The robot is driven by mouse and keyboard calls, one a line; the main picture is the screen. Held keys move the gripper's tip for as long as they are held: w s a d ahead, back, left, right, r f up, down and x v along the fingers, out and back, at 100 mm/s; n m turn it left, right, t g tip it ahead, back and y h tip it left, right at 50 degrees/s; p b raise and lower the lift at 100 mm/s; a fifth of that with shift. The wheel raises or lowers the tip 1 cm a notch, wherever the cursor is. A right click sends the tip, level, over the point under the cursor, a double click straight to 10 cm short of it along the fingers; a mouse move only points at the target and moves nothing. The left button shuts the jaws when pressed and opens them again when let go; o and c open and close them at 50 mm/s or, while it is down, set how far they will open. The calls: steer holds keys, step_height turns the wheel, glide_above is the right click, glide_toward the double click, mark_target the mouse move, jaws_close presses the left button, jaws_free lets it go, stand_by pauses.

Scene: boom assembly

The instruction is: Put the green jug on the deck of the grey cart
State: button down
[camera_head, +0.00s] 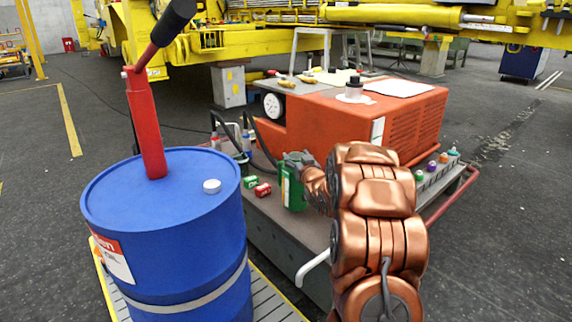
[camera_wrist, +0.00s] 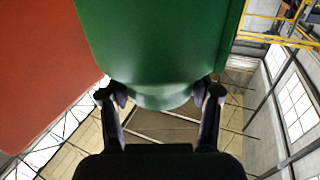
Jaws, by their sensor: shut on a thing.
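The green jug (camera_head: 292,192) is upright over the deck of the grey cart (camera_head: 268,212), in front of the orange machine. I cannot tell whether its base touches the deck. My gripper (camera_head: 297,160) is at the top of the jug, with my copper arm reaching in from the right and hiding part of it. In the wrist view the green jug (camera_wrist: 160,45) fills the upper middle, and the two fingertips of my gripper (camera_wrist: 160,97) are on either side of its end, shut on it.
The orange machine (camera_head: 345,115) takes up the back of the cart. Small red and green boxes (camera_head: 257,187) lie left of the jug. Several small coloured-cap bottles (camera_head: 440,165) stand at the right edge. A blue drum (camera_head: 165,230) with a red hand pump (camera_head: 147,125) stands front left.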

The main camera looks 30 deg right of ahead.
steer(key=shift+d+r, duration=0.1)
steer(key=shift+d, duration=0.35)
step_height(320, 180, down, 4)
steer(key=shift+r+b, duration=0.25)
steer(key=shift+b, duration=0.8)
steer(key=shift+c, duration=1.2)
jaws_free()
steer(key=shift+f, duration=0.15)
